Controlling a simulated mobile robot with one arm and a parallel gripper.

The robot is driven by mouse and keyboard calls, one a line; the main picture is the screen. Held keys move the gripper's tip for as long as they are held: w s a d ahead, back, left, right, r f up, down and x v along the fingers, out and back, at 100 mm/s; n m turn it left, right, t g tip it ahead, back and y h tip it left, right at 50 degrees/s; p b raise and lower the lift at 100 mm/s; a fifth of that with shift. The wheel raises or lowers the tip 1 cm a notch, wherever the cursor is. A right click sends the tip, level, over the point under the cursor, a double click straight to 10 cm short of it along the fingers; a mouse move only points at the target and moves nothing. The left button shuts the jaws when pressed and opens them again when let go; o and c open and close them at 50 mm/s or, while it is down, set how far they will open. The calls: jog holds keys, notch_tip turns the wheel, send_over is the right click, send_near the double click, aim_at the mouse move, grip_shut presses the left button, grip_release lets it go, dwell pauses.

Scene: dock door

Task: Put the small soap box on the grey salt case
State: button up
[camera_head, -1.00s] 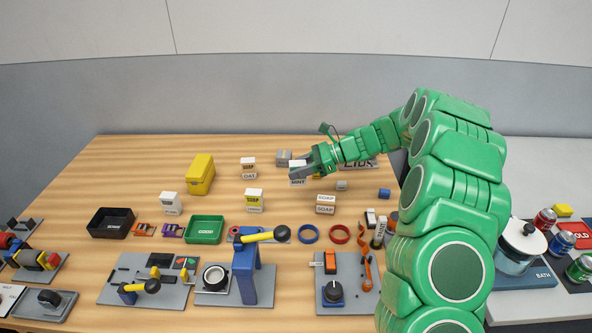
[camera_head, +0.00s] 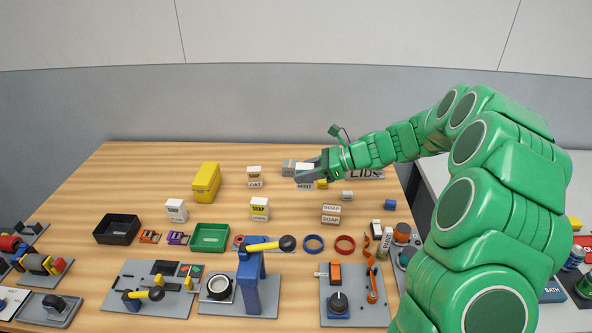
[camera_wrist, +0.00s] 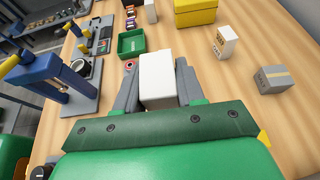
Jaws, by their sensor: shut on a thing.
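My gripper (camera_head: 305,177) is shut on a white box (camera_wrist: 156,78), whose front reads MINT in the head view (camera_head: 305,186). Its upper front is covered by a finger, so any other word there is hidden. A grey case (camera_head: 290,167) stands just behind and left of my gripper, partly hidden by it. In the wrist view the grey case (camera_wrist: 272,79) lies to the right of the held box, apart from it, with a label too small to read. The gap under the held box is hard to judge.
A white SOAP OAT box (camera_head: 255,177) stands left of my gripper, and a yellow case (camera_head: 206,181) farther left. A SOAP LEMON box (camera_head: 260,209) and a box marked SOAP (camera_head: 331,214) stand nearer. A small grey block (camera_head: 347,196) lies right.

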jog(key=w+a+r+m+t, duration=0.2)
jog(key=w+r+m+t, duration=0.2)
jog(key=w, duration=0.6)
send_over(290, 163)
jog(key=shift+t+h, duration=0.3)
jog(key=shift+h, duration=0.1)
jog(key=f, duration=0.9)
jog(key=shift+s+d, duration=0.2)
jog(key=shift+s, duration=0.2)
jog(key=shift+w+a+f, duration=0.1)
jog(key=shift+w+f, duration=0.1)
jog(key=shift+f, duration=0.25)
jog(key=shift+w+a+f, duration=0.1)
jog(key=shift+w+f, duration=0.1)
jog(key=shift+f, duration=0.25)
jog(key=shift+d+f, duration=0.1)
jog(key=shift+f, duration=1.05)
jog(key=shift+f, duration=0.15)
jog(key=o, duration=1.1)
